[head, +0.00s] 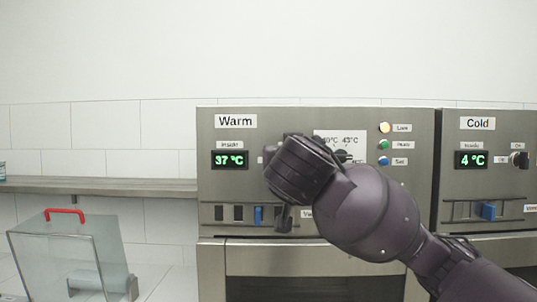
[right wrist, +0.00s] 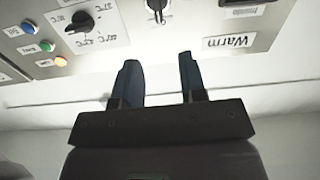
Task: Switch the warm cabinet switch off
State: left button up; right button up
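The warm cabinet (head: 317,119) fills the middle of the head view, its display (head: 230,160) reading 37 °C. My right arm reaches in from the right, and its wrist covers the part of the panel beside that display. In the right wrist view, which shows the panel upside down, a small rotary switch (right wrist: 157,6) sits at the top edge between the temperature dial and the display. It is partly cut off, and its setting is hard to read. My right gripper (right wrist: 158,60) is open and empty, its two fingers apart and pointing toward the switch. My left gripper is not in view.
The temperature dial (right wrist: 80,22) and coloured buttons (right wrist: 47,46) lie beside the switch. The cold cabinet (head: 450,145), reading 4 °C, stands at the right. A clear box with a red handle (head: 65,211) is at lower left, below a shelf (head: 120,185).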

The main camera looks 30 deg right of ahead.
jog(key=p+x, duration=0.3)
jog(key=x, duration=0.8)
jog(key=shift+s+d, duration=0.1)
grip_shut()
